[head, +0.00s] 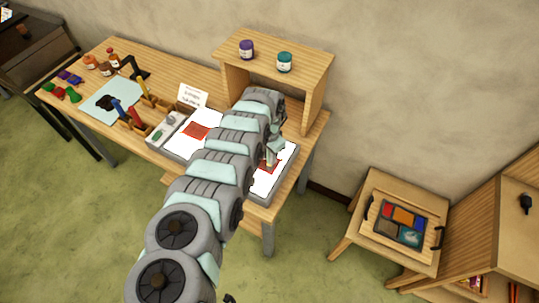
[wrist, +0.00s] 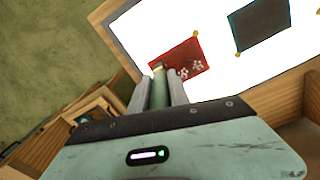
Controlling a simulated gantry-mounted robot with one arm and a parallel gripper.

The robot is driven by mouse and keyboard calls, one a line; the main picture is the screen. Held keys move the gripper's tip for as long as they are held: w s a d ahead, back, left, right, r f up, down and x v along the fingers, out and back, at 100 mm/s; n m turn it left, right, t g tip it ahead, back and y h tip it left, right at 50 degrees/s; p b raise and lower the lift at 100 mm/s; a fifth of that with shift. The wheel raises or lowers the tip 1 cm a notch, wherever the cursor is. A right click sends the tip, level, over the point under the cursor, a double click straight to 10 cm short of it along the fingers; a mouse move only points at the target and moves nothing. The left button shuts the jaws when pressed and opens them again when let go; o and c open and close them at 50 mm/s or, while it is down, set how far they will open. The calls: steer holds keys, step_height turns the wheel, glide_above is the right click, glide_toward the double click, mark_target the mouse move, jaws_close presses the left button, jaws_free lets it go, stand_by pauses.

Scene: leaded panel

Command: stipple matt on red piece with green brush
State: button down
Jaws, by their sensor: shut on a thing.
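My gripper (wrist: 160,88) is shut on the green brush (wrist: 159,92), which stands between its two fingers in the wrist view. The brush's tip lies over the left edge of the red piece (wrist: 185,58); I cannot tell if they touch. The red piece lies on a bright white light table (wrist: 215,75) and bears several pale speckled marks on its right side. In the head view my gripper (head: 270,158) is over the right end of the light table, and my arm hides much of it. A red piece (head: 268,166) shows partly beneath the gripper.
A dark teal piece (wrist: 260,22) lies beside the red one. Another red piece (head: 195,131) lies at the light table's left. A wooden shelf with purple (head: 246,49) and teal (head: 284,62) jars stands behind. A wooden tool rack (head: 147,112) stands left.

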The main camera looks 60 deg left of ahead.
steer(key=shift+a+r+p, duration=0.1)
steer(key=shift+r+p, duration=2.45)
steer(key=shift+r, duration=0.75)
steer(key=shift+f, duration=0.1)
